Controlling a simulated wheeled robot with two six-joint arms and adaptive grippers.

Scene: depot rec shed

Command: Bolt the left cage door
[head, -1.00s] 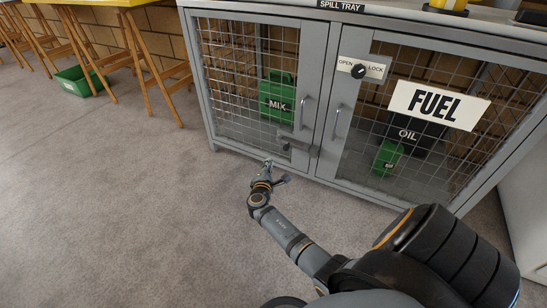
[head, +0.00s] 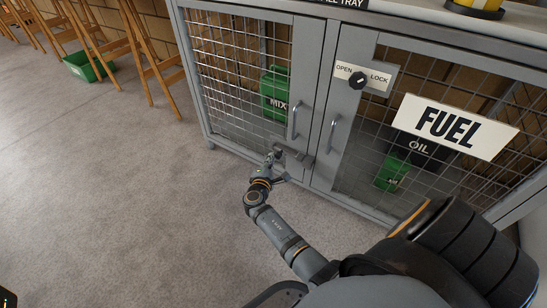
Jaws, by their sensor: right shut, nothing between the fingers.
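The left cage door (head: 240,75) is a grey frame with wire mesh and looks closed against the middle post. A grey bolt (head: 292,154) sits low on its right side, with a bracket (head: 309,161) on the post beside it. I cannot tell if the bolt reaches into the bracket. My right gripper (head: 273,157) is shut and empty, at the left end of the bolt. It partly covers that end, and I cannot tell if it touches. My left gripper is not in view.
Door handles (head: 294,120) stick out above the bolt. Green cans (head: 273,95) stand inside. Trestles (head: 150,60) and a green bin (head: 88,66) stand left. The floor in front is clear.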

